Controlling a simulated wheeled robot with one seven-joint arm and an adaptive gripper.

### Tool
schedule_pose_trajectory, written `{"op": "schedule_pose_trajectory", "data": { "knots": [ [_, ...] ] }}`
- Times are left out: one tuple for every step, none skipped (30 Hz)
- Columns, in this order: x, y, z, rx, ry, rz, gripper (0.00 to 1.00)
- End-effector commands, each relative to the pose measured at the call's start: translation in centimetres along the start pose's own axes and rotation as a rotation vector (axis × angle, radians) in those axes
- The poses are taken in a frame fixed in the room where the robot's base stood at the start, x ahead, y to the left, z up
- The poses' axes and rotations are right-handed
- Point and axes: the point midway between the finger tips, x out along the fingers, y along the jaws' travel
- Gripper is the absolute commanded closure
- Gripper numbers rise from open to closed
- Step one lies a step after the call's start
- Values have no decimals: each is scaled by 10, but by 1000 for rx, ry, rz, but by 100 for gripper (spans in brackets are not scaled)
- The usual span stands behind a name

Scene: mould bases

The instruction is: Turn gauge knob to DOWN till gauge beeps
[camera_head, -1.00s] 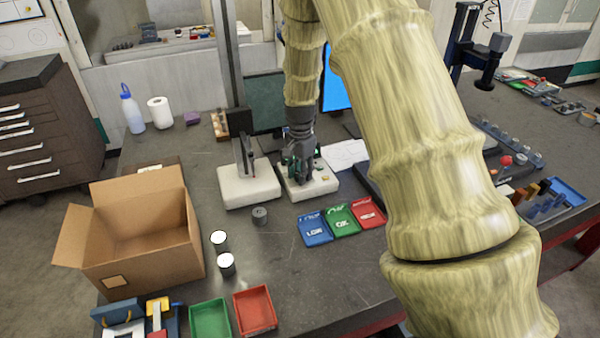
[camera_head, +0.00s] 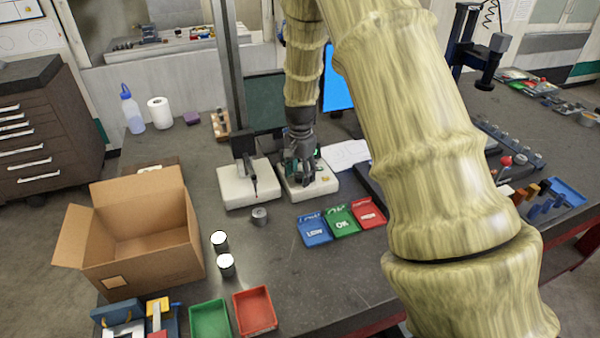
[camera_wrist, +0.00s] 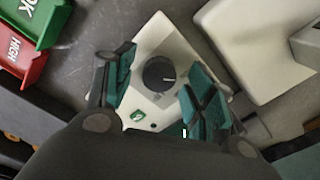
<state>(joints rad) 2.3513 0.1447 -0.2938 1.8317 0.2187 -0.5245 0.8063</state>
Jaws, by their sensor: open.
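In the head view my gripper (camera_head: 302,178) points down over the control box (camera_head: 325,184) and hides the knob. The gauge (camera_head: 262,193) stands left of it, with a white base, a tall column and a dark carriage (camera_head: 243,143) with a thin probe.
A small grey cylinder (camera_head: 260,215) stands in front of the gauge. Blue (camera_head: 314,231), green (camera_head: 342,220) and red (camera_head: 370,212) labelled trays lie to the front right. Two white-topped cylinders (camera_head: 226,262) and an open cardboard box (camera_head: 150,255) are front left.

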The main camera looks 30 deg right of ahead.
Motion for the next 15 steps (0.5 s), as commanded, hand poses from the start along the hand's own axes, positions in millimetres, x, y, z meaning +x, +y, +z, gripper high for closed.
{"op": "schedule_pose_trajectory", "data": {
  "knots": [
    [0, 0, 0, 0, 0, 0, 45],
    [0, 0, 0, 0, 0, 0, 45],
    [0, 0, 0, 0, 0, 0, 45],
    [0, 0, 0, 0, 0, 0, 45],
    [-1, 0, 0, 1, 0, 0, 45],
    [-3, 0, 0, 0, 0, 0, 45],
    [-5, 0, 0, 0, 0, 0, 45],
    [-8, 0, 0, 0, 0, 0, 45],
    [-12, 0, 0, 0, 0, 0, 45],
    [-15, 0, 0, 0, 1, 0, 45],
    [-20, 0, 0, 0, 1, -1, 45],
    [-26, 0, -1, 0, 1, -2, 45],
    [-32, 0, 0, 1, 1, -2, 45],
    [-37, 0, 0, 0, 1, -2, 45],
    [-44, 0, 0, 0, 1, -2, 45]
  ]
}}
